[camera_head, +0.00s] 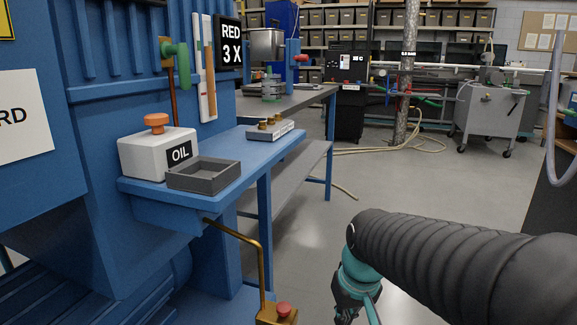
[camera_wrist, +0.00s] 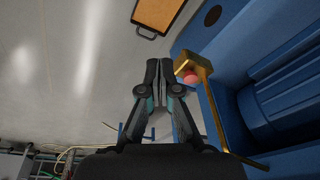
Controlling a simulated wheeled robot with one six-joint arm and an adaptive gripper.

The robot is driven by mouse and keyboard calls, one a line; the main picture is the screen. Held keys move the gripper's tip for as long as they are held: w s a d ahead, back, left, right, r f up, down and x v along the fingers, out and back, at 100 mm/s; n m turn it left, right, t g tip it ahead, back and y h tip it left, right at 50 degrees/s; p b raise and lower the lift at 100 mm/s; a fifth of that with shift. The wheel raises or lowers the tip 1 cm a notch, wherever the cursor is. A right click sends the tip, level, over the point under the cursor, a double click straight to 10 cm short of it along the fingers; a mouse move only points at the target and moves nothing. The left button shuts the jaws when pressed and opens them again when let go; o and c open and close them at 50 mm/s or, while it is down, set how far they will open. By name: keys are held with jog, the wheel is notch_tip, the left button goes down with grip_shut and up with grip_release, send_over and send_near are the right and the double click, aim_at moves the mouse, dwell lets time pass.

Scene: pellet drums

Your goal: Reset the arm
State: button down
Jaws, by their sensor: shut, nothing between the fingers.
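My arm reaches in from the lower right of the head view, its dark ribbed sleeve bent at a teal joint. My gripper (camera_head: 345,312) hangs below that joint at the bottom edge, over the grey floor and partly cut off. In the wrist view my gripper (camera_wrist: 159,66) points up the picture with its dark fingers together. It is shut and holds nothing. The red button (camera_wrist: 190,77) also shows just right of the fingertips in the wrist view.
A blue machine (camera_head: 110,110) fills the left. Its blue shelf (camera_head: 228,155) bears a white oil box (camera_head: 150,152), a grey tray (camera_head: 205,188) and a block of knobs (camera_head: 270,130). A tan, black-rimmed panel (camera_wrist: 160,12) lies ahead in the wrist view. Open floor (camera_head: 350,180) lies mid-room.

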jog(key=s+d+r+m+t+h+p, duration=0.1)
jog(key=s+d+r, duration=0.4)
jog(key=s, duration=0.7)
jog(key=shift+r+m+t+p, duration=0.2)
jog(key=shift+m+t+p, duration=0.2)
jog(key=shift+m+t, duration=0.55)
jog(key=shift+s+d+n+t, duration=0.1)
jog(key=shift+n+t, duration=0.15)
